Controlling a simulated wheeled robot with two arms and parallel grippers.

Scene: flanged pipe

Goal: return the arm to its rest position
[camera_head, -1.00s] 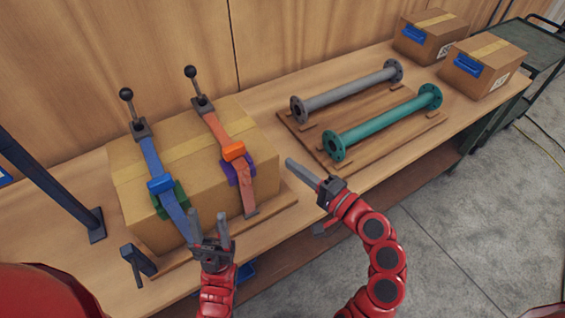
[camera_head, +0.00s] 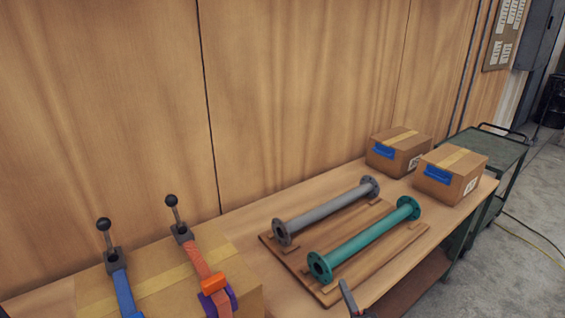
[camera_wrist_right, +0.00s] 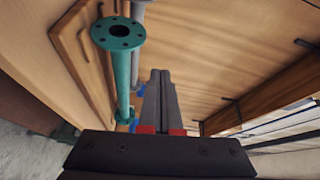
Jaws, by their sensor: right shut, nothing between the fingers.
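My right gripper (camera_head: 350,299) shows only as a grey fingertip at the bottom edge of the head view, just in front of the wooden pipe board. In the right wrist view its two fingers (camera_wrist_right: 160,78) are together with nothing between them. The teal flanged pipe (camera_head: 365,240) lies on the board, and its near flange (camera_wrist_right: 118,33) shows in the wrist view, left of the fingers and apart from them. The grey flanged pipe (camera_head: 326,211) lies behind the teal one. My left gripper is out of the head view.
A large carton (camera_head: 160,277) with a blue strap (camera_head: 123,290) and an orange strap (camera_head: 198,262) stands at the lower left. Two small cartons (camera_head: 400,150) (camera_head: 452,174) sit at the bench's far right. A green cart (camera_head: 488,150) stands beyond. A wooden wall backs the bench.

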